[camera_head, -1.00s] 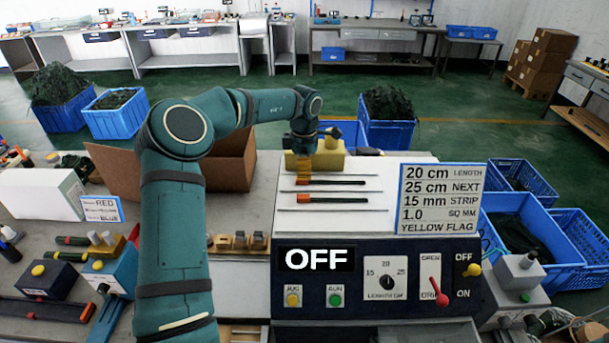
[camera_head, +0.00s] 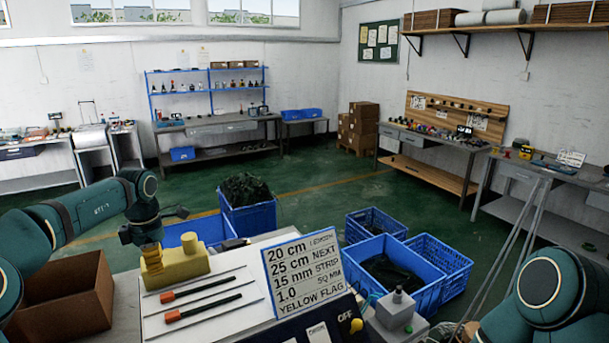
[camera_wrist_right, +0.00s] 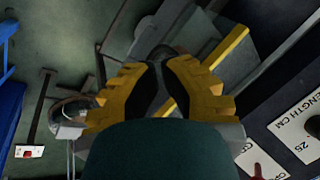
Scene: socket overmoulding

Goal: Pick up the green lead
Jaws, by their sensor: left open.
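No green lead can be made out in either current view. Two dark leads with orange ends, an upper one (camera_head: 200,289) and a lower one (camera_head: 205,308), lie among thin grey rods on the pale machine top at the lower left of the head view. My left gripper (camera_head: 152,254) points down at the yellow block (camera_head: 182,267) behind them; it is open, and whether it touches the block is unclear. My right gripper (camera_wrist_right: 164,68) shows yellow fingers with dark pads in the right wrist view; no lead shows between them, and whether the tips meet is unclear.
A sign (camera_head: 303,273) reading yellow flag stands at the machine's right. An open cardboard box (camera_head: 65,300) is at the left. Blue crates (camera_head: 445,290) stand on the floor to the right. The green floor (camera_head: 330,190) beyond is mostly clear.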

